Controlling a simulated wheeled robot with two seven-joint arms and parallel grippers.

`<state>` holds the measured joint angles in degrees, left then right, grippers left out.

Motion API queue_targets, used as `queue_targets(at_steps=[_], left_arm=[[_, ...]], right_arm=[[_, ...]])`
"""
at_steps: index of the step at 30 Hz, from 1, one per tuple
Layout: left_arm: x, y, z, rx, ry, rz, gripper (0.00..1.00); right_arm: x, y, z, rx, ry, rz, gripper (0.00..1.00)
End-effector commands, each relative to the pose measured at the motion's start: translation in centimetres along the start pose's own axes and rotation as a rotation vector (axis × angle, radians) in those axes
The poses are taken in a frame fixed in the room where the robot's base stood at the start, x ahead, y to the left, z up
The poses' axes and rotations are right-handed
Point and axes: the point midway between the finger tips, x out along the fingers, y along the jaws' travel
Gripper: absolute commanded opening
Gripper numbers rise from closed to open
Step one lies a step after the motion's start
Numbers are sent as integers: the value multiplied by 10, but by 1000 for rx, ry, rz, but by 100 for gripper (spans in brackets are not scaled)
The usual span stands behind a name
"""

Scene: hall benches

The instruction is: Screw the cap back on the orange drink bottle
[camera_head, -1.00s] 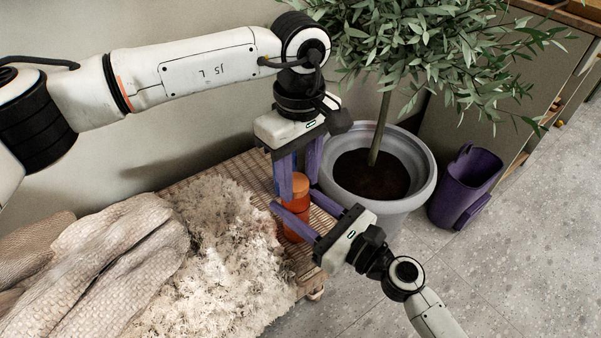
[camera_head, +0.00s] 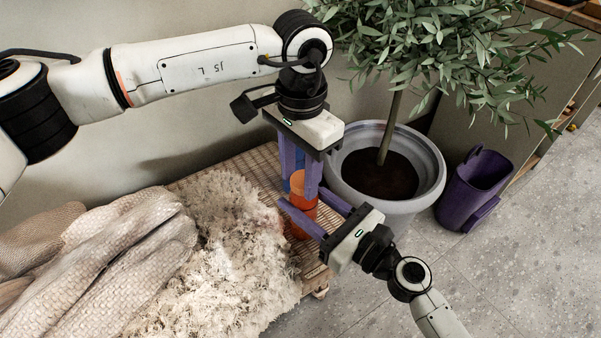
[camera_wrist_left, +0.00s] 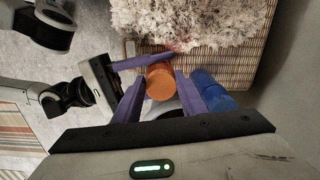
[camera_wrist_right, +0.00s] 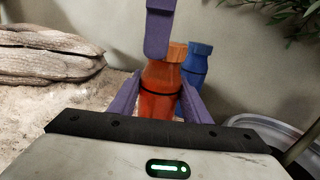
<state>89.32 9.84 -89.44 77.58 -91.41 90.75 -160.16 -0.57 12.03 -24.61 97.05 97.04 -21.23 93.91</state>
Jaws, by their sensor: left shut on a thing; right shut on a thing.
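The orange drink bottle (camera_head: 303,222) stands upright on the slatted bench; its body also shows in the right wrist view (camera_wrist_right: 158,92). Its orange cap (camera_wrist_left: 160,82) sits at the top of the neck, in line with the bottle. Any small gap under the cap is too fine to tell. My left gripper (camera_head: 299,183) points down from above, shut on the cap with a finger on either side. My right gripper (camera_wrist_right: 163,84) is shut on the bottle body from the front right. In the right wrist view a left finger hides part of the cap.
A blue bottle (camera_wrist_right: 196,66) stands close behind the orange one.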

Motion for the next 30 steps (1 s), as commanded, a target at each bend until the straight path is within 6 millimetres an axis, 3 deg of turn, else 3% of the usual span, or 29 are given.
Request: queue_targets(at_steps=[3,4,7,17,30], left_arm=[[-1,0,0,-2,1,0,17],[-1,0,0,-3,1,0,39],[-1,0,0,-3,1,0,56],[-2,0,0,-4,1,0,56],[-46,0,0,-4,1,1,56]], right_arm=[[0,0,-1,0,2,0,0],[0,0,-1,0,2,0,0],[0,0,-1,0,2,0,0],[0,0,-1,0,2,0,0],[0,0,-1,0,2,0,0]])
